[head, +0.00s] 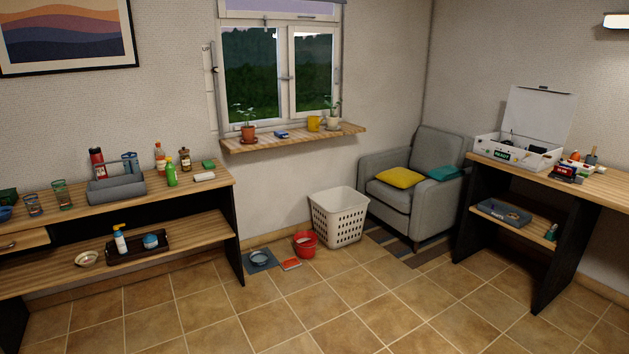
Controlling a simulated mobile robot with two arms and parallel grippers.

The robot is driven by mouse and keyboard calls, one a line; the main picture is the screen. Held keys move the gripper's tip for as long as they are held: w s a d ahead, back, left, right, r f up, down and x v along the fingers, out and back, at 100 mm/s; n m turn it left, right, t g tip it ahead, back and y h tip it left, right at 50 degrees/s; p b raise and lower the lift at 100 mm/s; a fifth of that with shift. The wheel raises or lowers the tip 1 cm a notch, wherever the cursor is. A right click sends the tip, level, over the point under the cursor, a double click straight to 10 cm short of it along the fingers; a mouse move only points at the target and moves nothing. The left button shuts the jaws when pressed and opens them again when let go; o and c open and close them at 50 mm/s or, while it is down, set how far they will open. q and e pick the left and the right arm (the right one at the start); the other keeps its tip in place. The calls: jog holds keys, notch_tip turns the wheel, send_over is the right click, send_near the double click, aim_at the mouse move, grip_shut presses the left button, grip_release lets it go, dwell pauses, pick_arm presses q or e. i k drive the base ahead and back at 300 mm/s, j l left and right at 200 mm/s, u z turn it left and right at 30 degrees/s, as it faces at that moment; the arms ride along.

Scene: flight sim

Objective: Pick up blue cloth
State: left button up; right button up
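A small blue item (281,134) lies on the wooden windowsill between two potted plants. It could be a folded cloth, but it is too small to tell. A teal cloth-like piece (443,173) lies on the grey armchair, at its right armrest. No other thing in view is clearly a blue cloth. Neither of my grippers shows in the head view.
A white laundry basket (340,220), a red bucket (305,244) and a blue-grey mat (248,266) are on the floor below the windowsill (350,131). The armchair (432,212) stands in the corner.

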aim_at(281, 134)
jog(key=i, duration=4.85)
